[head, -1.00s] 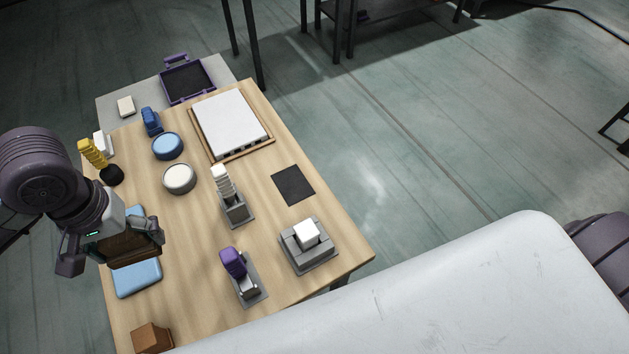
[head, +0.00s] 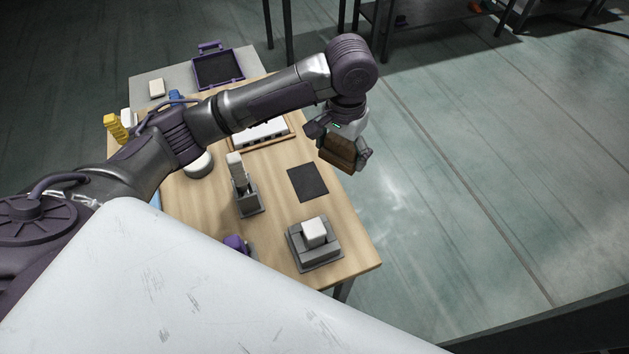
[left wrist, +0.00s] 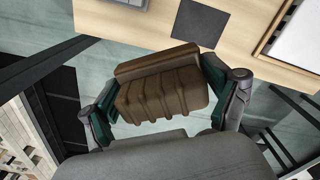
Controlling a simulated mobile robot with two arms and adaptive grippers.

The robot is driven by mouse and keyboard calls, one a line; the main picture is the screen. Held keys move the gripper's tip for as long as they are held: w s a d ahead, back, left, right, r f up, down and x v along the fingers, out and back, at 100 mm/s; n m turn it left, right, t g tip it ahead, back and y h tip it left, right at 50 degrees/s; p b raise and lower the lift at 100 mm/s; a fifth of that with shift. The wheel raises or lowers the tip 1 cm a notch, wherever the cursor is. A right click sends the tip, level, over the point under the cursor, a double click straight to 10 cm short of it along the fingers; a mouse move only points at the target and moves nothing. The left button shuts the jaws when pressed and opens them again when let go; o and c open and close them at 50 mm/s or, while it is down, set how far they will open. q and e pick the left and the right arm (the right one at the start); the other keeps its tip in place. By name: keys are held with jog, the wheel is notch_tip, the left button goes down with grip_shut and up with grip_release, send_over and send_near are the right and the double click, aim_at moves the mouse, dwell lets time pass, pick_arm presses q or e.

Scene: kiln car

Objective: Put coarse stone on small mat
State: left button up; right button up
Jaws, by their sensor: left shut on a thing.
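The coarse stone, a brown ridged block (head: 337,153), is held in my left gripper (head: 340,148). In the left wrist view the stone (left wrist: 160,88) sits between the two fingers (left wrist: 163,103), gripped at its ends. The small mat, a dark flat square (head: 307,182), lies bare on the table near its right edge. It also shows in the left wrist view (left wrist: 200,23), beyond the stone. The gripper and stone are raised, up and to the right of the mat in the head view, and appear past the table's edge over the floor. My right gripper is not in view.
On the wooden table (head: 276,215) stand a grey stepped base (head: 316,258) with a white block, a grey holder (head: 250,203) with a white piece, and a wood-framed white board (head: 265,133). A purple tray (head: 218,68) is at the back. My left arm hides the table's left part.

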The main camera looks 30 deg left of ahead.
pick_arm(q)
jog(key=w+d+f+m, duration=0.2)
jog(key=w+f, duration=0.2)
jog(key=f, duration=0.1)
jog(key=p, duration=0.2)
send_over(306, 181)
jog(key=f, duration=0.6)
jog(key=shift+d+f, duration=0.25)
jog(key=shift+f, duration=0.1)
jog(key=shift+a+f, duration=0.15)
jog(key=shift+f, duration=0.05)
notch_tip(306, 181, down, 3)
jog(key=shift+f+p, duration=0.15)
jog(key=shift+p, duration=0.35)
jog(key=shift+f, duration=0.35)
jog(key=shift+f, duration=0.1)
jog(key=o, duration=1.2)
